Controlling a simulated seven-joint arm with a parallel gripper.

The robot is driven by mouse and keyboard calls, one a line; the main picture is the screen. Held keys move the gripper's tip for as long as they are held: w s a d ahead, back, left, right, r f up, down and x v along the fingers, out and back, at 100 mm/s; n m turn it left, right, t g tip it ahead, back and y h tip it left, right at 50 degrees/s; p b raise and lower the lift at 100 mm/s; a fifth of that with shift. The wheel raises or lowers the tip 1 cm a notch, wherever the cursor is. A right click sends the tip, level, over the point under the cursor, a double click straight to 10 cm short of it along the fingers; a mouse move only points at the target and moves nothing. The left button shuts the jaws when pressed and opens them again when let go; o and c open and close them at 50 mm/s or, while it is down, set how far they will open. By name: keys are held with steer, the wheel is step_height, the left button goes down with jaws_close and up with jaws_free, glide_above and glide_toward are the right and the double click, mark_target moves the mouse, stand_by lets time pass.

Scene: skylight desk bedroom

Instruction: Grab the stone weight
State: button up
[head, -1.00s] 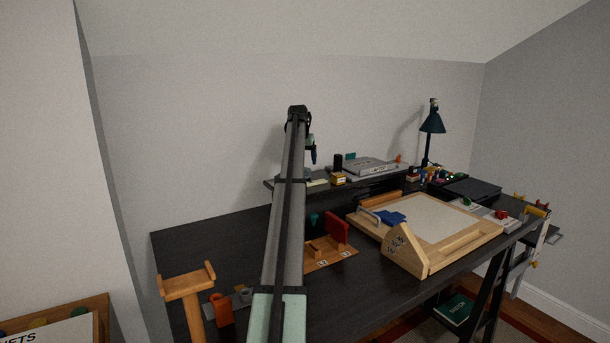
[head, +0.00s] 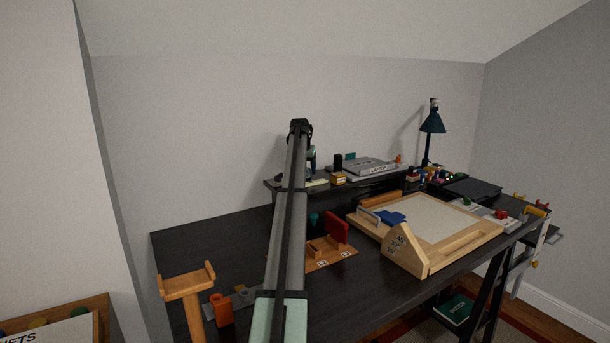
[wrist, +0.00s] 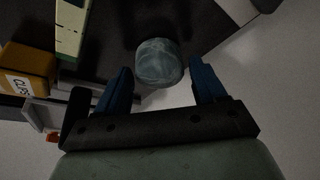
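The stone weight looks like a rounded grey-blue stone (wrist: 159,63) in the wrist view, on a dark surface close to its edge. My gripper (wrist: 160,82) is open, with its two blue fingers apart and the stone in line with the gap between them. I cannot tell whether either finger touches it. In the head view my gripper (head: 310,160) is partly hidden behind my arm at the left end of the raised shelf (head: 268,184). The stone is not clear in the head view.
A yellow labelled box (wrist: 27,67) and a pale green-yellow strip (wrist: 72,28) lie left of the stone in the wrist view.

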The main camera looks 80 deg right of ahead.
steer(key=c, duration=1)
steer(key=shift+r, duration=0.1)
